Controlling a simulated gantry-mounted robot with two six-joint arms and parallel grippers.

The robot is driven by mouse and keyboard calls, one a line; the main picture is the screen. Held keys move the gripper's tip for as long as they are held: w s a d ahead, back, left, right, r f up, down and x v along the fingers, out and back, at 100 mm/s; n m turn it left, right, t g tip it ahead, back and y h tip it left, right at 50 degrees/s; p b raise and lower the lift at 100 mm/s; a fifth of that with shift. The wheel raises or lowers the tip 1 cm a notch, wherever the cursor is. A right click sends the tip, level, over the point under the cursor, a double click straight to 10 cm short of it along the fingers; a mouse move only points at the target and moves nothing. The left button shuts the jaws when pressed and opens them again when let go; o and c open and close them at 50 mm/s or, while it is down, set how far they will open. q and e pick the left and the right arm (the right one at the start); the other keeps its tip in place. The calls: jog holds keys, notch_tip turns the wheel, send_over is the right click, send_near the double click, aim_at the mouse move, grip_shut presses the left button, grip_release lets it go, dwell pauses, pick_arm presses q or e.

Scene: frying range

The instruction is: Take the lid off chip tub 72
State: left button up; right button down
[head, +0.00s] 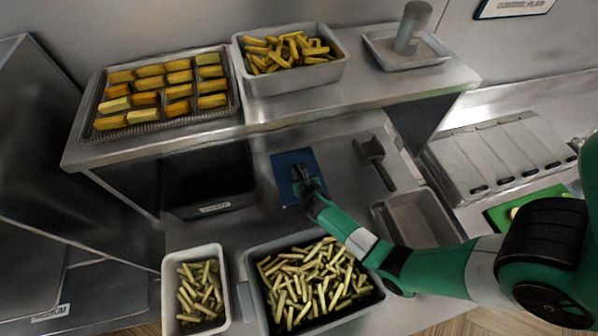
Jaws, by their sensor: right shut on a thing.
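My right gripper (303,174) is shut at a flat blue square piece (283,168) that looks like a lid, over the middle of the lower counter. My fingers hide part of it, and I cannot tell whether it touches the counter. A pale tub (225,312) with chips in it stands open at the front left. A larger grey tub (258,309) full of chips stands open beside it on the right. I can read no number 72 on either tub. My left gripper is not in view.
A dark bin (205,212) stands left of the blue piece. A scoop (371,150) and an empty grey pan (445,232) lie to the right. The raised shelf (365,85) holds a rack of fried pieces (118,75), a chip pan (300,82) and a tray (431,59) with a cylinder.

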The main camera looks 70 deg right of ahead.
jog(key=c, duration=0.7)
grip_release()
jog(key=shift+o, duration=0.2)
jog(key=shift+a, duration=0.1)
jog(key=p+v, duration=0.3)
jog(key=v, duration=0.8)
jog(key=shift+s, duration=0.2)
jog(key=shift+r, duration=0.25)
